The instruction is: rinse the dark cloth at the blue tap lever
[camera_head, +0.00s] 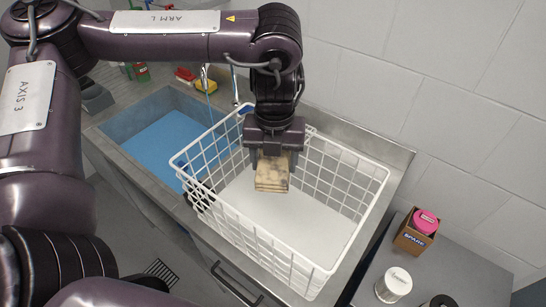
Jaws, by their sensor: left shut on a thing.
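My left gripper (272,158) points down over the white wire basket (335,258) and is shut on a tan, stained, folded cloth-like piece (272,178). The piece hangs inside the basket, above its pale floor; I cannot tell whether it touches. A dark bunched thing (200,194) shows at the basket's left side, partly behind the wires; I cannot tell whether it is a cloth. A small blue part (245,109), perhaps the blue tap lever, shows just left of my wrist, mostly hidden. My right gripper is not in view.
A sink basin (160,135) with a blue inside lies left of the basket. Red and yellow items (186,76) and a green one (140,72) stand behind it. A pink roll in a carton (414,232) and a white can (394,285) stand on the right-hand surface.

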